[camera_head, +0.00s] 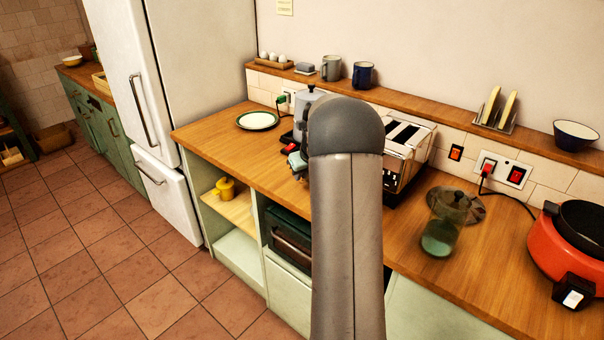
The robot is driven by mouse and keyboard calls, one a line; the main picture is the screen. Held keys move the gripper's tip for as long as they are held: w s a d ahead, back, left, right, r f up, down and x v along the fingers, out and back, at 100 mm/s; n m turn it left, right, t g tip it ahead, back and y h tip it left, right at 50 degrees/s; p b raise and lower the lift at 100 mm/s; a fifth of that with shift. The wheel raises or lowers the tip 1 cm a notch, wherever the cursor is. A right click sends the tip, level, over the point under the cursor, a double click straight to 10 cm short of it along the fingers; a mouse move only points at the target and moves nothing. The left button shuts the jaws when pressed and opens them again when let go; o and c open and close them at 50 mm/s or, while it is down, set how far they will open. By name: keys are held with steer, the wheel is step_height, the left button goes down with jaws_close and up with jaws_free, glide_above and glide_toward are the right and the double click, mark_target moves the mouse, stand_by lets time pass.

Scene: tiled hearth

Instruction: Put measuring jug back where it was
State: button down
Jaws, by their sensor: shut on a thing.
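A small yellow vessel (226,188) stands on the open wooden shelf under the counter. It may be the measuring jug, but it is too small to be sure. My grey arm (347,230) rises through the middle of the view and covers part of the counter. My gripper cannot be made out; it seems hidden behind the arm. Small grey, teal and red parts show at the arm's left edge, unclear what they belong to. Whatever the gripper holds is hidden too.
A ledge behind holds mugs (363,74), a toast rack (494,115) and a bowl (576,135).

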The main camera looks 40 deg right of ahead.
steer(key=shift+f, duration=0.1)
steer(key=c, duration=1.5)
jaws_free()
